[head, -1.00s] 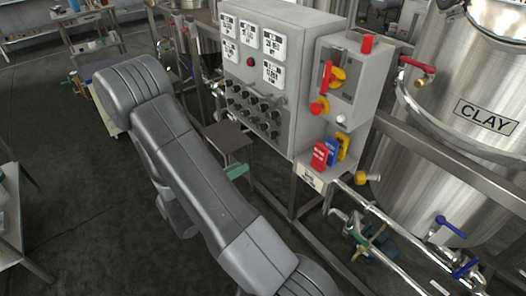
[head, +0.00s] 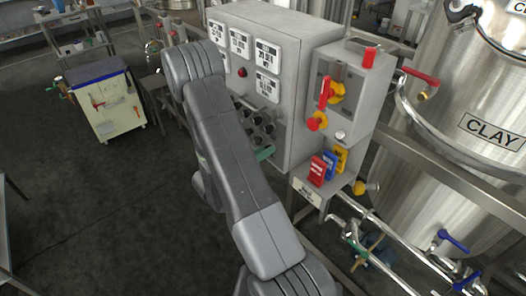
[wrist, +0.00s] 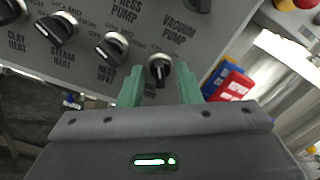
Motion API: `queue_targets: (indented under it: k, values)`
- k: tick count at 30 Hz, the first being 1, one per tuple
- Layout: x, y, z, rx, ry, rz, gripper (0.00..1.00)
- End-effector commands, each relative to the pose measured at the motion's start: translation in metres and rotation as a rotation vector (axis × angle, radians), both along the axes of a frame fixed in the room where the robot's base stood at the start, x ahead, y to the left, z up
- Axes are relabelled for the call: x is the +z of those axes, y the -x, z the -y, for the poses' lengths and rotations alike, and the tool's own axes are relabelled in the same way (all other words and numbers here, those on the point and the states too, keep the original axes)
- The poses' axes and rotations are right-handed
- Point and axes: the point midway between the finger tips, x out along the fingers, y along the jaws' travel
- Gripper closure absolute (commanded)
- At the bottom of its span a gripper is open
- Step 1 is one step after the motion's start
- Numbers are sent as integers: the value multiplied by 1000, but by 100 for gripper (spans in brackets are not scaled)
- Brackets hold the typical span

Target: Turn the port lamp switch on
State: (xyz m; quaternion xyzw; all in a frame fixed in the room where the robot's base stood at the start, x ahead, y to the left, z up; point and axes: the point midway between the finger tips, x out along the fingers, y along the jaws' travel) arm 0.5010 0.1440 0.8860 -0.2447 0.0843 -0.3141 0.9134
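The grey control panel (head: 255,55) carries rows of black rotary knobs, which also show in the wrist view. My gripper (wrist: 160,74) has two green fingers, open and pointing at the panel. One dark knob (wrist: 159,66) with a light pointer shows between the fingertips; I cannot tell whether they touch it. Its label is mostly hidden by my gripper, so I cannot read which switch it is. In the head view, my arm covers part of the knob rows and a green finger (head: 265,153) shows at their lower edge.
Other knobs sit close by, including the steam heat knob (wrist: 58,26). Red and blue tags (head: 318,170) hang right of the panel, below a grey box (head: 350,100) with red and yellow handles. A clay tank (head: 470,130) stands at the right. Open floor lies left.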

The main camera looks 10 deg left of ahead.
Motion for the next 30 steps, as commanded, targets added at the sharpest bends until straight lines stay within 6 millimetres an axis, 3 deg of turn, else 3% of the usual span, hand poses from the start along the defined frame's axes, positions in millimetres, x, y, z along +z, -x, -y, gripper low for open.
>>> queue_targets:
  k: [6, 11, 23, 30]
  values:
    - [0, 0, 0, 0, 0, 0, 69]
    - [0, 0, 0, 0, 0, 0, 100]
    - [-3, 0, 0, 0, -47, 38, 100]
    - [-6, 0, 0, 1, -174, 138, 100]
